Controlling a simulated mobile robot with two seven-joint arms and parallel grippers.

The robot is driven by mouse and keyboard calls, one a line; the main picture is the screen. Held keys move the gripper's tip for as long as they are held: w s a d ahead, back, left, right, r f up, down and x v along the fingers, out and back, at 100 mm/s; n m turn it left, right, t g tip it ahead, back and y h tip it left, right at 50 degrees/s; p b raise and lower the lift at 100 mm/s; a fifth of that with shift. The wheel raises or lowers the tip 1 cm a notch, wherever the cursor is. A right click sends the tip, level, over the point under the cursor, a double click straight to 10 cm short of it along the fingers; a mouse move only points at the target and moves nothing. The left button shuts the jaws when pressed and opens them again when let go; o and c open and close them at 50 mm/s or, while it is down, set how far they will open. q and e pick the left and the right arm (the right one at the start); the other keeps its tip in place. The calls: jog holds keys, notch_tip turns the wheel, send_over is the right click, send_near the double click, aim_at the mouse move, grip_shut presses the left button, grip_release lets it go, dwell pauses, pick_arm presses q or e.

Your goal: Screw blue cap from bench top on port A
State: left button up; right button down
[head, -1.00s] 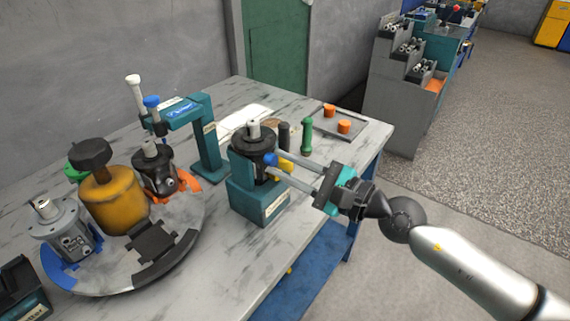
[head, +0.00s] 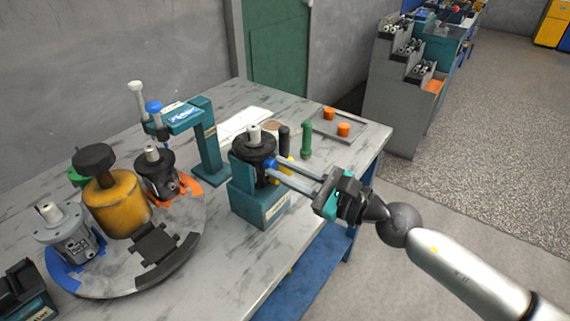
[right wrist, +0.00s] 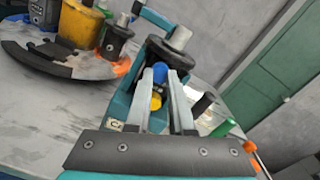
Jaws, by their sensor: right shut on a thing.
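The blue cap (head: 270,164) is between the fingertips of my right gripper (head: 274,167), at the side of the black motor (head: 254,146). The motor stands upright in a teal holder (head: 260,206) on the bench. The right gripper is shut on the cap, which also shows in the right wrist view (right wrist: 160,73) between the two grey fingers. The cap is against or very close to the motor's side; the port behind it is hidden, so I cannot tell how deep it sits. My left gripper is not in view.
A round carousel (head: 185,250) with motors and a yellow canister (head: 117,207) stands at left. A teal stand (head: 208,140) is behind the holder.

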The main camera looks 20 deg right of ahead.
jog(key=shift+m, duration=1)
jog(key=shift+r+m+p, duration=0.15)
jog(key=shift+m+p, duration=0.6)
jog(key=shift+m, duration=0.15)
jog(key=shift+m+p, duration=0.35)
jog(key=shift+m, duration=0.75)
jog(key=c, duration=0.9)
grip_release()
